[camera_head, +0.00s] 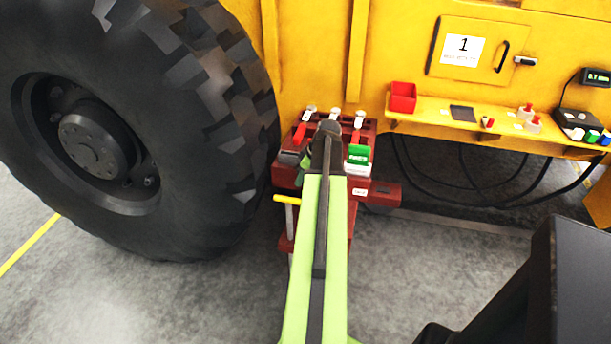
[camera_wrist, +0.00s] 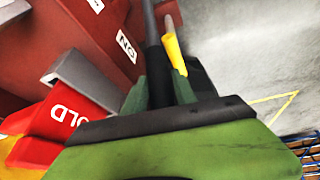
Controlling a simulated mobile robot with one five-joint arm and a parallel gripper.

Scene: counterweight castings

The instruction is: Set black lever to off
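The black lever (camera_wrist: 154,55) shows in the wrist view as a dark rod beside a white label reading ON, upside down in that view (camera_wrist: 126,45). My gripper (camera_wrist: 160,92) has a green fingertip on each side of the rod, with no clear gap; it appears shut on it. The rod's lower end is hidden behind my gripper's body. In the head view my gripper (camera_head: 326,140) is over the top of the dark red lever stand (camera_head: 361,189), and my arm hides the black lever there.
A red HOLD tag (camera_wrist: 62,115) is close by. A yellow handle (camera_head: 288,199) sticks out left, near the big tyre (camera_head: 225,95). A shelf (camera_head: 440,110) holds small items.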

